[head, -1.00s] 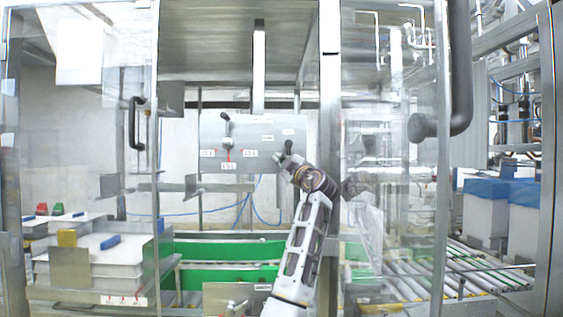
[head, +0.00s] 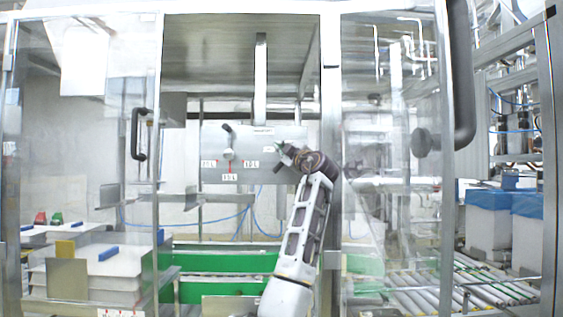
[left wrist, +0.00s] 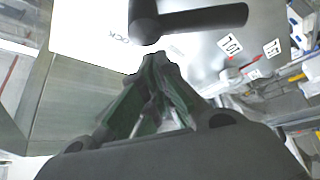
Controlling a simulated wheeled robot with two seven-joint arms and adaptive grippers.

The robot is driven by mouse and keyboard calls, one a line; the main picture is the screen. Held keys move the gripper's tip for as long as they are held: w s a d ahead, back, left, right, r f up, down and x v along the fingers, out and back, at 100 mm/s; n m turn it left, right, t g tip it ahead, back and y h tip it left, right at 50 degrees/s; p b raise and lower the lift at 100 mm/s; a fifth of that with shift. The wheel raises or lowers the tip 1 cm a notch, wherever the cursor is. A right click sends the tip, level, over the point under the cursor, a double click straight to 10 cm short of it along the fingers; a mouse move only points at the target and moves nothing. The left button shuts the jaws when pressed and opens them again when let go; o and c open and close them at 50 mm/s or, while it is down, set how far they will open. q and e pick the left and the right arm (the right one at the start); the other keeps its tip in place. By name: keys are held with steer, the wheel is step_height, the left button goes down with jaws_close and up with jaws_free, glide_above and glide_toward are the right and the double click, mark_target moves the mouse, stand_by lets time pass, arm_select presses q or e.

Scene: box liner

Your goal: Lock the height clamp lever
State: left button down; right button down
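The black clamp lever (left wrist: 200,19) is at the top of the left wrist view. Its round hub is at its left end and its arm points right, beside a white label that partly reads "OCK". In the head view the lever's place on the grey panel (head: 212,175) is largely covered by my left gripper (head: 284,150), so I cannot make out its angle there. My left gripper's green-padded fingers (left wrist: 152,62) come together at the tips just below the hub, with nothing visible between them. I cannot tell whether they touch it. My right gripper is not in view.
A second handle (head: 227,140) with a round knob and volume labels is on the panel's left. Clear doors with black handles (head: 137,130) flank the opening. Green conveyor sides (head: 215,258) run below.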

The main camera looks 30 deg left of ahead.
arm_select(q)
steer(key=shift+w+d+r, duration=0.15)
steer(key=shift+w+r, duration=0.05)
steer(key=shift+r, duration=0.9)
steer(key=shift+f, duration=0.15)
